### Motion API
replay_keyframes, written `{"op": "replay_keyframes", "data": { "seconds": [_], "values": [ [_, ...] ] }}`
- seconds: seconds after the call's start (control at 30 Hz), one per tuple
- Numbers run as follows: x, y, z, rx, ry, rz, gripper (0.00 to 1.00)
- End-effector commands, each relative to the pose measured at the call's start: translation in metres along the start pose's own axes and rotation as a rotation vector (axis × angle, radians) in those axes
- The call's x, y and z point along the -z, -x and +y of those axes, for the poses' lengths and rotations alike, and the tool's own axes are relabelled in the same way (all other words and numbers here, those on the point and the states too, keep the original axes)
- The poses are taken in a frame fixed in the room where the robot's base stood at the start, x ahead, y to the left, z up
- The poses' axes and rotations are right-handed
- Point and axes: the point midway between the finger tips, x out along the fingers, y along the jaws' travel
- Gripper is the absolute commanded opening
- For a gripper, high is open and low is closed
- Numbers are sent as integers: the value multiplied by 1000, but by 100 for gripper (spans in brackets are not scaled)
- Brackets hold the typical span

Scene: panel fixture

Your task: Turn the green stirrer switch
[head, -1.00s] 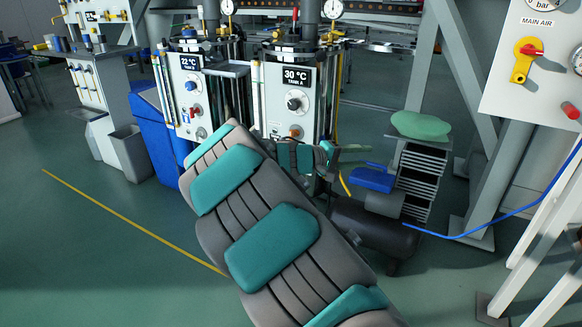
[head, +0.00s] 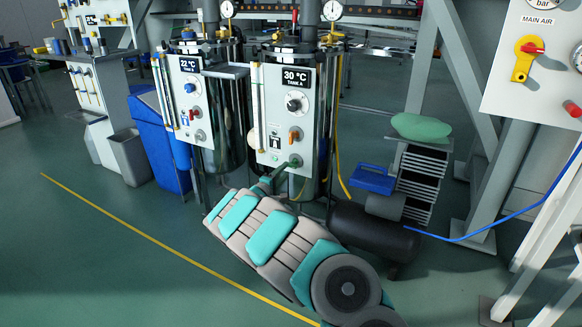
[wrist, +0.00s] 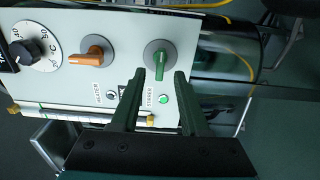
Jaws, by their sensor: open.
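The green stirrer switch (wrist: 159,59) is a round knob with a raised grip bar on the white Tank A panel (wrist: 120,28). In the wrist view its bar stands roughly upright in the picture. It also shows low on the panel in the head view (head: 296,161). My gripper (wrist: 160,76) is open and empty, one dark green finger on each side of the bar's lower end in the wrist view. I cannot tell whether the fingers touch it. In the head view my gripper (head: 274,177) is at the panel's lower edge.
An orange heater switch (wrist: 96,54) and a black-knobbed dial (wrist: 29,49) sit left of the green switch in the wrist view. A green lamp (wrist: 163,99) is below it.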

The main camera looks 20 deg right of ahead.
Motion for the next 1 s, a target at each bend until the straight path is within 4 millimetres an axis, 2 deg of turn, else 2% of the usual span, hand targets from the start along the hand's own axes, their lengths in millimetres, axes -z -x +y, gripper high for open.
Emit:
{"op": "replay_keyframes", "data": {
  "seconds": [0.2,0.33,0.5,0.73,0.77,1.0],
  "values": [
    [-2,-34,-1,3,-1,-4,45],
    [-1,-46,-1,3,-1,-2,45],
    [-2,-54,-2,2,3,-3,45],
    [-2,-55,-1,1,3,-2,45],
    [-2,-55,-1,2,3,-2,44],
    [-1,-55,-1,1,3,-2,17]
  ]
}}
